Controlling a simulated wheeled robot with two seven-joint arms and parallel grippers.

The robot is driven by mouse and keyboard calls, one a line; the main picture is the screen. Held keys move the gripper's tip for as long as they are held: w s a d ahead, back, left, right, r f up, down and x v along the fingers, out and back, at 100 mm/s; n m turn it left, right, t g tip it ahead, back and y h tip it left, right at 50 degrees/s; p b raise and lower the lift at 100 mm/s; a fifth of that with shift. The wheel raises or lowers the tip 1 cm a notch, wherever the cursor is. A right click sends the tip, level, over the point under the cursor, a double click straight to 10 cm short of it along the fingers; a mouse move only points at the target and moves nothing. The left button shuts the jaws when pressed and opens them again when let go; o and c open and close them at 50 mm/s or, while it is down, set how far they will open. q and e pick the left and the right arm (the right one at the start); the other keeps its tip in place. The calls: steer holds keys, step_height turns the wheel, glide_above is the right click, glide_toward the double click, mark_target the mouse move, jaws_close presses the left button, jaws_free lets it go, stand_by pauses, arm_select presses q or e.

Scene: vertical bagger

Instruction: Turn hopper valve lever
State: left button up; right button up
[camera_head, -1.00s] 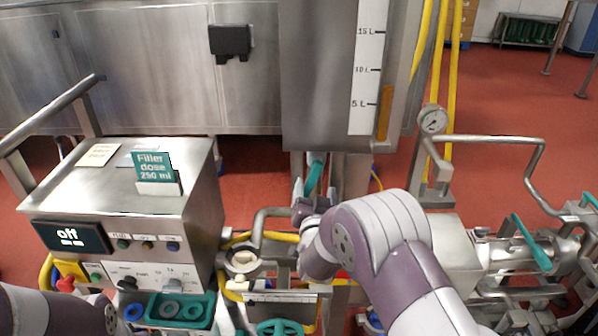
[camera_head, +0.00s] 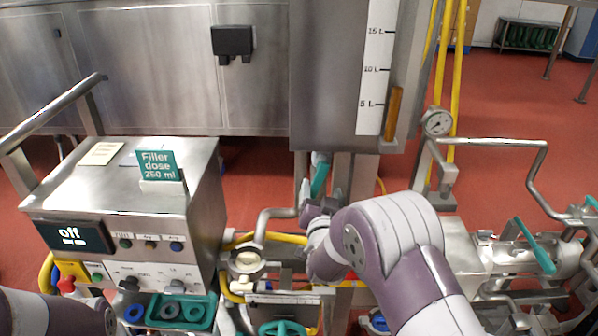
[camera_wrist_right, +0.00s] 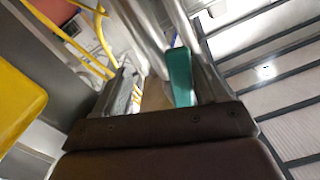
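The teal hopper valve lever (camera_head: 320,176) hangs under the steel hopper (camera_head: 335,80) in the head view, at a slant. In the right wrist view the lever (camera_wrist_right: 180,78) stands between the two fingers, closer to the right-hand one. My right gripper (camera_wrist_right: 160,80) is open around it, with a gap on the left-hand side. In the head view my right gripper (camera_head: 319,207) is just below the lever, partly hidden by its own wrist. Whether a finger touches the lever is unclear. My left arm shows at the lower left edge; its gripper is out of view.
A control box (camera_head: 125,200) with an "off" display and a "Filler dose 250 ml" sign (camera_head: 157,166) stands left. A pressure gauge (camera_head: 437,122) and pipes are right of the hopper. Another teal lever (camera_head: 535,246) is at far right. Pipework crowds the space below.

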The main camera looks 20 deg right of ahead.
steer(key=shift+d+r+h, duration=0.15)
steer(key=shift+d+h, duration=0.15)
steer(key=shift+d, duration=0.3)
steer(key=shift+r, duration=0.15)
steer(key=shift+s, duration=0.1)
steer(key=v, duration=0.4)
steer(key=d+v, duration=0.1)
steer(key=v, duration=0.1)
steer(key=shift+s+d+f, duration=0.1)
steer(key=shift+s+f, duration=0.15)
steer(key=shift+s+d, duration=0.15)
